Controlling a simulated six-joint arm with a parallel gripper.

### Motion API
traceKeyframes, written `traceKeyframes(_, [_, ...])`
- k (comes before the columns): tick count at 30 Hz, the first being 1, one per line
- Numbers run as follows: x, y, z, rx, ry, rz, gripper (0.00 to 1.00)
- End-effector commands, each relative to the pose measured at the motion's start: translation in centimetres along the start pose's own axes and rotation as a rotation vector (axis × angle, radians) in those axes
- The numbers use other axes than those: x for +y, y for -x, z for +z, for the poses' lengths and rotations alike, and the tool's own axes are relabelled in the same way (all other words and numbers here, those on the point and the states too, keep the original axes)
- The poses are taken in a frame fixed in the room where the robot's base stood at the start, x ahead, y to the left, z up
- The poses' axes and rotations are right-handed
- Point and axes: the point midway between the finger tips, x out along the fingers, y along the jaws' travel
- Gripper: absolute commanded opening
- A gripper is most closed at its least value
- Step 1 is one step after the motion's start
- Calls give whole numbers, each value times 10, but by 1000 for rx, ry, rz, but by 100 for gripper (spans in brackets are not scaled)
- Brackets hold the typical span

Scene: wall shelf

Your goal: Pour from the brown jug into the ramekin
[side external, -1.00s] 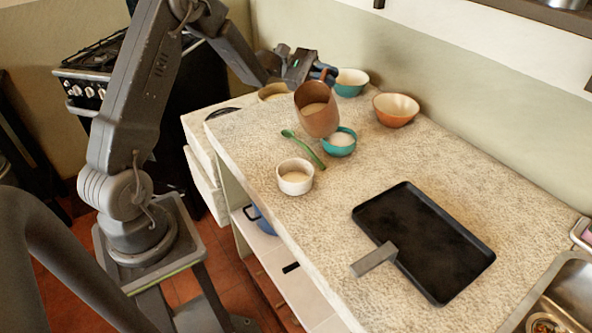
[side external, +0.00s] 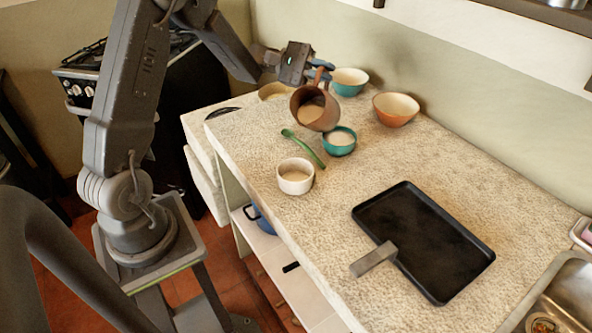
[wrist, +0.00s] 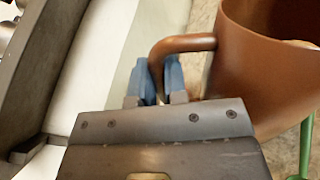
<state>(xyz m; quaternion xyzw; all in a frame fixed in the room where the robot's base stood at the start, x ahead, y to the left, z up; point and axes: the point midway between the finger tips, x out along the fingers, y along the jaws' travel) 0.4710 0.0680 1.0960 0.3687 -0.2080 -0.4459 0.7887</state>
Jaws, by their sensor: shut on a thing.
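The brown jug (side external: 328,117) is tilted in the air above the counter, its mouth towards the side camera. A pale tan content shows inside it. My gripper (side external: 310,70) is shut on the jug's handle; in the wrist view the blue fingers (wrist: 160,80) close around the handle beside the jug body (wrist: 262,75). The white, straight-sided dish, which looks like the ramekin (side external: 295,185), stands upright on the counter in front of the jug, apart from it, with pale tan content. No stream is visible between them.
A small teal bowl (side external: 340,150) with whitish content sits close below the jug. A green spoon-like utensil (side external: 305,148) lies beside the ramekin. A larger teal bowl (side external: 349,88), an orange bowl (side external: 395,120) and a tan bowl (side external: 272,90) stand behind. A black pan (side external: 425,240) lies right.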

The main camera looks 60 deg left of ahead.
Motion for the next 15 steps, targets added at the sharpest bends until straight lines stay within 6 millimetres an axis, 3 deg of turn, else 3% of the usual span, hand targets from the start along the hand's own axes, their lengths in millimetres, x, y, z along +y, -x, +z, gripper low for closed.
traceKeyframes(15, [3,0,5,-1,-34,2,0])
